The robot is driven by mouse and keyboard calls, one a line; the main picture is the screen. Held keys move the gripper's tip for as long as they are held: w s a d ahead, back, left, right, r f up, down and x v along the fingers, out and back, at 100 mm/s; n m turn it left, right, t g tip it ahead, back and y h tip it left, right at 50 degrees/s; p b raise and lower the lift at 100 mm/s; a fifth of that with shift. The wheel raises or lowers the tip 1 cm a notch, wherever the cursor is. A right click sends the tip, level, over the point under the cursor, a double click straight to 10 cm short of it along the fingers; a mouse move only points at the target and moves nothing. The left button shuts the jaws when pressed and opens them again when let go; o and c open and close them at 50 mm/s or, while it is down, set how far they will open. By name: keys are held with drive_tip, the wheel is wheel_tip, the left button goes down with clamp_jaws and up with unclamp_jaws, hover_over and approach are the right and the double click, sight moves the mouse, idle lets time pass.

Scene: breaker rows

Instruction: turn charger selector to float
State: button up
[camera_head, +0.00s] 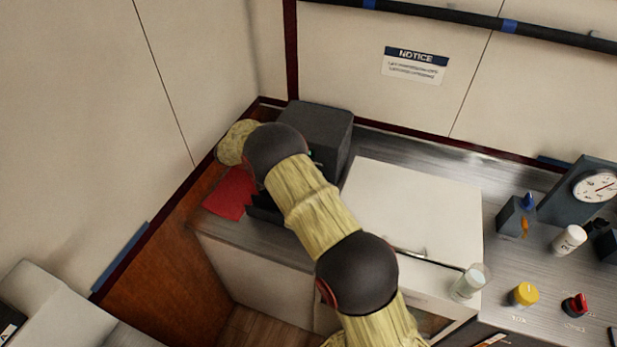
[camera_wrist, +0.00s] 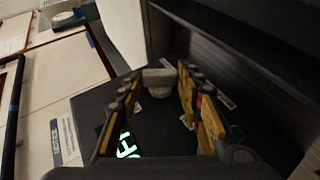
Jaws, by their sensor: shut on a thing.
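The charger looks to be the dark grey box (camera_head: 325,125) in the back left corner of the counter. Its front is mostly hidden by my arm in the head view. In the wrist view its dark face (camera_wrist: 90,105) shows a pale grey selector knob (camera_wrist: 158,88), with small white labels near it and a lit green display (camera_wrist: 127,147). My gripper (camera_wrist: 159,74) has its yellow-padded fingers on either side of the knob and is shut on it. I cannot read the labels or tell which position the knob points to. The head view hides the gripper.
A red sheet (camera_head: 231,194) lies by the counter's left edge. A white cabinet top (camera_head: 415,215) is right of my arm. A clear cup (camera_head: 468,283), a white bottle (camera_head: 569,239), a yellow knob (camera_head: 525,293) and a red knob (camera_head: 575,305) stand further right.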

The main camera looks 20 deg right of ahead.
drive_tip(key=shift+w+a+f+n+g+h+b, duration=0.1)
drive_tip(key=shift+f+n+g+h+b, duration=0.2)
drive_tip(key=shift+h, duration=0.25)
drive_tip(key=shift+w+f+n+g+h+b, duration=0.1)
drive_tip(key=shift+g+h+b, duration=0.05)
drive_tip(key=shift+g+h, duration=0.35)
drive_tip(key=shift+h, duration=0.25)
drive_tip(key=o, duration=1.2)
drive_tip(key=shift+c, duration=0.2)
wheel_tip(320, 180, up, 10)
